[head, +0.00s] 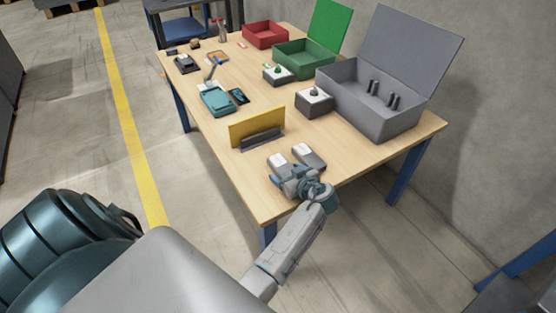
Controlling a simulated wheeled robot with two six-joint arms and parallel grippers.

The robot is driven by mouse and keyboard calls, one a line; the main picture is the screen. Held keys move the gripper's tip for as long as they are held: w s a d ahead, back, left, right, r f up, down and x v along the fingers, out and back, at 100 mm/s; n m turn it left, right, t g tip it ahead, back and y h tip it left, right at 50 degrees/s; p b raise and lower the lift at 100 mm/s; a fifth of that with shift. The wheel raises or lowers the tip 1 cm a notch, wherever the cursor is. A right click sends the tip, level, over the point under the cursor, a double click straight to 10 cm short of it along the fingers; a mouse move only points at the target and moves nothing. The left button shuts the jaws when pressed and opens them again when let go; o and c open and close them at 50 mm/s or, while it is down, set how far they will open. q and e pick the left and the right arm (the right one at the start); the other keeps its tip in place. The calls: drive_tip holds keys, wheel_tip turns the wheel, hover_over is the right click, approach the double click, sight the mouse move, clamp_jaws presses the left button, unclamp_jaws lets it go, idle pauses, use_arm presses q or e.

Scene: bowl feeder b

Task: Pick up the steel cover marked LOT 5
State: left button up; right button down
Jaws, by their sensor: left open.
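Two small grey metal pieces with pale labels lie close together near the table's front corner in the head view. One is the left piece (278,160), partly hidden by my gripper. The other is the right piece (310,157). The lettering is too small to read, so I cannot tell which is the steel cover marked LOT 5. My left gripper (283,172) is open at the near side of the left piece. I cannot tell whether the fingers touch it. My right gripper is not in view.
A yellow panel (257,126) stands upright in a dark holder just behind the pieces. A large open grey box (345,102), a grey block with a knob (314,100), a green box (302,60) and a red box (265,34) line the far side. A teal device (217,101) lies left.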

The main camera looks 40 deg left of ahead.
use_arm(q)
drive_tip(key=shift+w+a+f, duration=0.1)
drive_tip(key=shift+a, duration=0.05)
drive_tip(key=shift+d+r, duration=0.2)
drive_tip(key=shift+c, duration=1)
drive_tip(key=c, duration=1.1)
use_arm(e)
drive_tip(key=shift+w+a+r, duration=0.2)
use_arm(q)
drive_tip(key=shift+r, duration=0.15)
